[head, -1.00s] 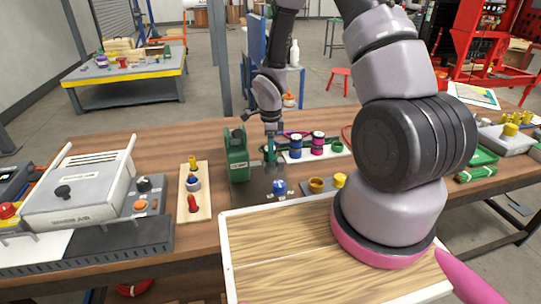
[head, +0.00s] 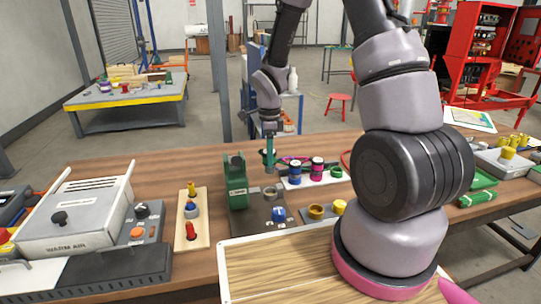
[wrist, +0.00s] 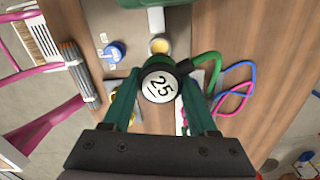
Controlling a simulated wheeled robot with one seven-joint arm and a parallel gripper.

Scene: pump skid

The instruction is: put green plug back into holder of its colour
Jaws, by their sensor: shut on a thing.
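My gripper (head: 269,150) hangs above the work table, apart from its top. In the wrist view its teal fingers (wrist: 160,92) are shut on the green plug (wrist: 161,87), with a round white face marked 25, a dark rim and a green cable (wrist: 209,62). A bare metal port (head: 270,193) stands on the grey plate below; it also shows in the wrist view (wrist: 159,46). A green ring holder (head: 336,172) sits at the right end of a white rack (head: 311,182), beside the pink plug (head: 317,168) and blue plug (head: 294,172). I see nothing in the green ring.
A green housing (head: 236,182) stands left of the port. A blue knob (head: 278,214) is in front, and yellow fittings (head: 316,211) are to the right. A wooden board (head: 193,215) with pegs lies left. Loose cables lie behind the rack.

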